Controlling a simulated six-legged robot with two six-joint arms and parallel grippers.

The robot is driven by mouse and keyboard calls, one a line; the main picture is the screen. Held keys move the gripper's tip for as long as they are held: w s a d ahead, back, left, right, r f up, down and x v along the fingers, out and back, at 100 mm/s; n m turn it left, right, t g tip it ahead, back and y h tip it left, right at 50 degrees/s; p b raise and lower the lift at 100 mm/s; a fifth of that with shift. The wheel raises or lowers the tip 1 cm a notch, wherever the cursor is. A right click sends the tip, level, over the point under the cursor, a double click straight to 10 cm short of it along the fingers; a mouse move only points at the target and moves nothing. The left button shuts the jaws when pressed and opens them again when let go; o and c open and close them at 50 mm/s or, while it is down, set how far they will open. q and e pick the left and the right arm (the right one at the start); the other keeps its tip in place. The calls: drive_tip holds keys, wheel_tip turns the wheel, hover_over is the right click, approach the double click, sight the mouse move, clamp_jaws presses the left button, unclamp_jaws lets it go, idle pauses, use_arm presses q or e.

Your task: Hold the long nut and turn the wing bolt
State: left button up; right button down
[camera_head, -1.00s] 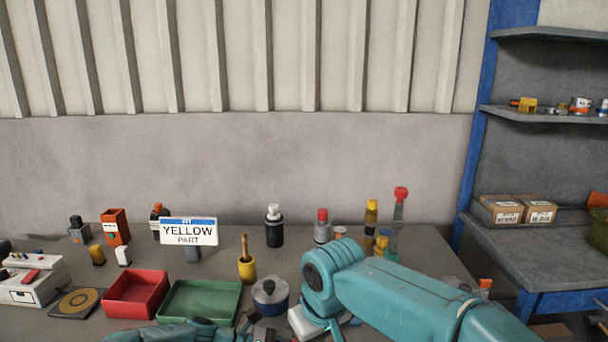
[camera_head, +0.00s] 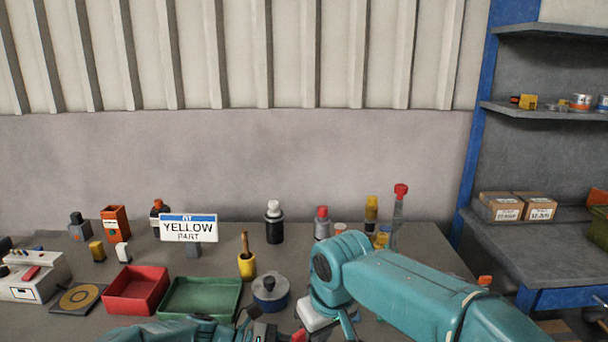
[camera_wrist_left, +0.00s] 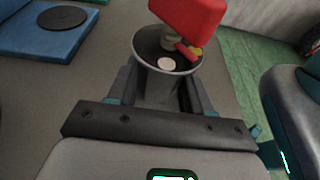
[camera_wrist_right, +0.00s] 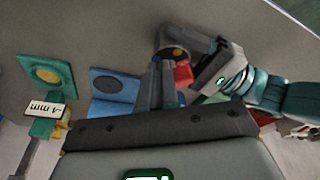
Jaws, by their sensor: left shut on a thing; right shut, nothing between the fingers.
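The long nut (camera_wrist_left: 158,88) is a dark grey body with a wide round top, held between the fingers of my left gripper (camera_wrist_left: 160,92) in the left wrist view. The wing bolt (camera_wrist_left: 188,18) has a large red head and stands above that round top. In the right wrist view its red head (camera_wrist_right: 183,74) shows beside my right gripper (camera_wrist_right: 158,62), which is shut and empty. I cannot tell whether the right fingers touch it. In the head view the red head (camera_head: 299,336) shows at the bottom edge; my left gripper (camera_head: 264,332) is partly cut off.
A red tray (camera_head: 136,291), a green tray (camera_head: 200,298) and a blue pot (camera_head: 270,293) stand behind my grippers. A YELLOW PART sign (camera_head: 188,228) and several bottles stand farther back. A blue pad with a dark disc (camera_wrist_right: 112,85) lies near the right gripper.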

drive_tip(key=shift+d, duration=0.1)
drive_tip(key=w+v, duration=0.1)
drive_tip(key=v, duration=0.4)
drive_tip(key=shift+s+r, duration=0.25)
drive_tip(key=shift+r, duration=0.3)
wheel_tip(320, 180, down, 6)
drive_tip(key=s+a, duration=0.2)
drive_tip(key=a, duration=0.1)
idle(0.4)
drive_tip(key=shift+w, duration=0.6)
idle(0.8)
